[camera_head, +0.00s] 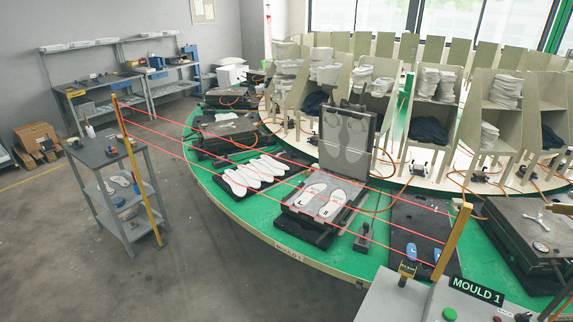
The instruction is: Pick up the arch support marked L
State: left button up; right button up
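Two small blue pieces, possibly the arch supports, lie on a dark plate (418,215) on the green carousel. The left piece (411,252) and the right piece (437,256) are near the plate's front edge. They are too small for me to read an L on either. Neither of my grippers is in view.
An open mould (347,140) holds two white insoles (322,201). More white insoles (255,174) lie to its left. Red beams run between yellow posts (137,170) (453,241) across the carousel's front. A "MOULD 1" control panel (440,297) stands front right. A grey cart (105,155) stands left; floor between is clear.

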aim_at(411, 249)
jog(key=l, duration=2.7)
jog(key=i, duration=0.05)
